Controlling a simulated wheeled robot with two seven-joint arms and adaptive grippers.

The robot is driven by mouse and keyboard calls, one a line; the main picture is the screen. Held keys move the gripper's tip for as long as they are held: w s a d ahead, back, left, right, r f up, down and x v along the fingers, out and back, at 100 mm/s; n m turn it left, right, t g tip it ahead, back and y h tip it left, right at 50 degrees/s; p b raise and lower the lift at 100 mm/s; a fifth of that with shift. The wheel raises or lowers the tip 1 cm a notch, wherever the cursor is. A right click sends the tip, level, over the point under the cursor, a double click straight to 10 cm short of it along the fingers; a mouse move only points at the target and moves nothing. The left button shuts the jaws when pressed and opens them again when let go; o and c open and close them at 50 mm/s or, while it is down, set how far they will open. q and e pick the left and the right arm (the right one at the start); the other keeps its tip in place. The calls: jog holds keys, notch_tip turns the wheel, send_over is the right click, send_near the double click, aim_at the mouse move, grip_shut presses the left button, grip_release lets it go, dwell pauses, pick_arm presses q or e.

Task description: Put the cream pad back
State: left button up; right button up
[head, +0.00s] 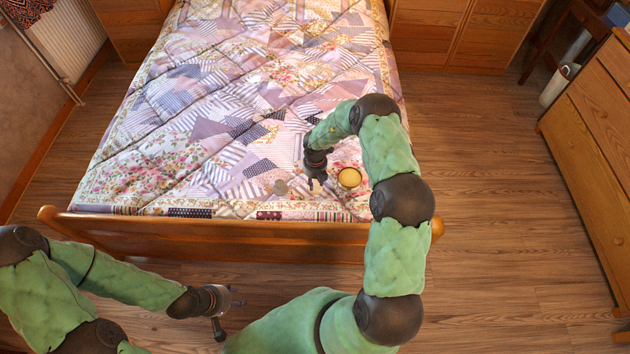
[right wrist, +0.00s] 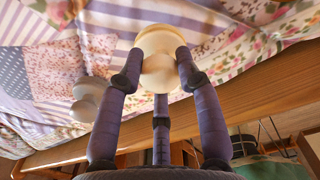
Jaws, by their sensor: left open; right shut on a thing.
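In the right wrist view a pale cream rounded thing (right wrist: 158,72), taken to be the cream pad, sits between the fingers of my right gripper (right wrist: 157,85). A wider cream disc (right wrist: 160,38) shows just beyond it; I cannot tell whether the two are joined. In the head view my right gripper (head: 317,179) is low over the bed's foot end, shut, its grip partly hidden. A round yellow-cream disc (head: 349,178) shows just right of it. My left gripper (head: 222,309) is open and empty, in front of the footboard.
A small grey-white thing (head: 280,187) lies on the quilt (head: 190,120) left of my right gripper; it also shows in the right wrist view (right wrist: 86,98). The wooden footboard (head: 200,237) runs along the bed's near edge. A wooden dresser (head: 595,150) stands right, beyond open floor.

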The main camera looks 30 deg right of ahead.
jog(key=o, duration=1.1)
jog(key=shift+r, duration=0.1)
notch_tip(320, 180, up, 12)
